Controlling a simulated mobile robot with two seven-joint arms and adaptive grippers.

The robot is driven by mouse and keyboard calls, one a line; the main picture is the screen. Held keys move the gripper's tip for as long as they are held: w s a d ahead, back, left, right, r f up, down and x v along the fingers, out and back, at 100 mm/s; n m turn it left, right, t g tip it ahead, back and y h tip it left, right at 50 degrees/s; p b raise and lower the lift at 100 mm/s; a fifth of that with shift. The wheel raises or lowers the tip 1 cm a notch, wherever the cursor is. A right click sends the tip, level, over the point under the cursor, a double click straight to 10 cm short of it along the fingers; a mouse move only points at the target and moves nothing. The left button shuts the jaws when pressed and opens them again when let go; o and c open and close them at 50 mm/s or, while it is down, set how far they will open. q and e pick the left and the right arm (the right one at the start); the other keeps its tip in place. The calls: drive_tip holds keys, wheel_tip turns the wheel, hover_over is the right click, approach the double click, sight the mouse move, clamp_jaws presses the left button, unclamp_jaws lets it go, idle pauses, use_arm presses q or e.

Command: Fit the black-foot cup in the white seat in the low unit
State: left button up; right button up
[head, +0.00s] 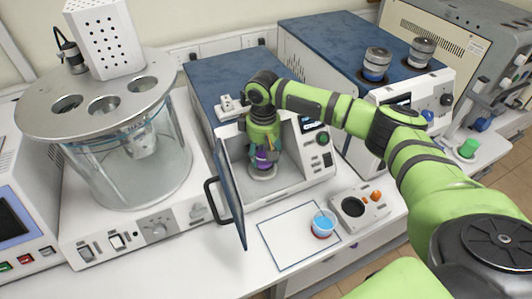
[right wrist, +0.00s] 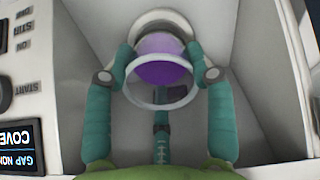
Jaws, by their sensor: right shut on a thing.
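My right gripper (head: 263,150) is inside the open low unit (head: 232,82) and is shut on a clear cup with purple liquid (head: 264,160). In the right wrist view my right gripper (right wrist: 160,62) has a finger on each side of the cup (right wrist: 160,76), whose round rim faces the camera. The cup's foot is hidden, so I cannot see its colour. The white seat (head: 262,175) is a round piece on the chamber floor under the cup, and it also shows behind the cup in the right wrist view (right wrist: 160,24). I cannot tell whether cup and seat touch. My left gripper is not in view.
The unit's door (head: 229,195) stands open at the left of the chamber. A cup with blue liquid and a red foot (head: 324,224) stands on a white mat (head: 283,243) in front. A small device with an orange knob (head: 358,207) is right of it. A glass bath (head: 130,160) stands left.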

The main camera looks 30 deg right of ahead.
drive_tip(key=shift+w+d+f, duration=0.1)
drive_tip(key=shift+f, duration=0.25)
idle(0.9)
drive_tip(key=shift+p, duration=0.3)
